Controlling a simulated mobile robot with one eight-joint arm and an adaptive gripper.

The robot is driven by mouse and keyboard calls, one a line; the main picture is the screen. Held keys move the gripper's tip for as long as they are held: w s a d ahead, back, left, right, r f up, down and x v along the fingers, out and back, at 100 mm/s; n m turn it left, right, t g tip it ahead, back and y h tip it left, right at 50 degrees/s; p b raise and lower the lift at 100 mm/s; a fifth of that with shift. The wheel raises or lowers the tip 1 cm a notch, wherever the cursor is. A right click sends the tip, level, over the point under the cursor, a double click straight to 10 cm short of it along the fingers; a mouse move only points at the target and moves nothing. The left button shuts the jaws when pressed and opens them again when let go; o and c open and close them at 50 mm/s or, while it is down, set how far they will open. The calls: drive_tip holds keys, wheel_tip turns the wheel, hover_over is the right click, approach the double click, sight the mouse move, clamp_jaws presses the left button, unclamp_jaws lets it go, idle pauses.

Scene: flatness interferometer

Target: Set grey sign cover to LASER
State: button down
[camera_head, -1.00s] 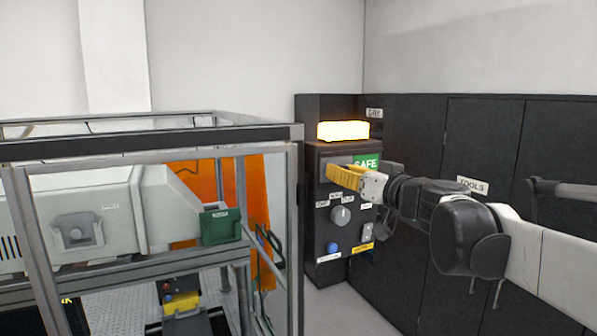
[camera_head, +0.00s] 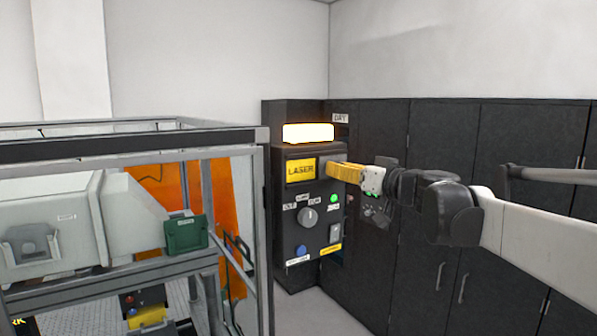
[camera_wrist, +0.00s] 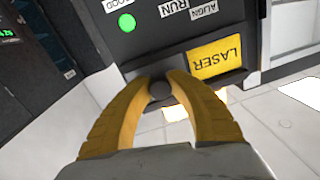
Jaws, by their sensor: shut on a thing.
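The yellow LASER sign (camera_head: 300,170) shows uncovered at the left of the sign window on the dark control cabinet. It also shows, upside down, in the wrist view (camera_wrist: 215,58). The grey sign cover (camera_wrist: 150,70) is at the right side of the window, over the place of the green SAFE sign, which is hidden. My gripper (camera_wrist: 160,86) has its yellow fingers closed around the cover's round dark knob (camera_wrist: 160,91).
Below the sign are a rotary switch (camera_head: 307,217), a blue button (camera_head: 300,250) and a green light (camera_head: 334,198). A lit lamp (camera_head: 308,133) sits above it. A metal-framed machine (camera_head: 262,230) stands at the left. Dark cabinets (camera_head: 440,150) line the right wall.

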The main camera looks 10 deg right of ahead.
drive_tip(key=shift+d, duration=0.15)
drive_tip(key=c, duration=1.5)
unclamp_jaws()
drive_tip(key=shift+o, duration=0.2)
drive_tip(key=shift+d, duration=0.2)
drive_tip(key=shift+s, duration=0.15)
drive_tip(key=v, duration=1.1)
drive_tip(key=shift+s, duration=0.3)
drive_tip(key=shift+d+f, duration=0.1)
drive_tip(key=shift+f, duration=0.05)
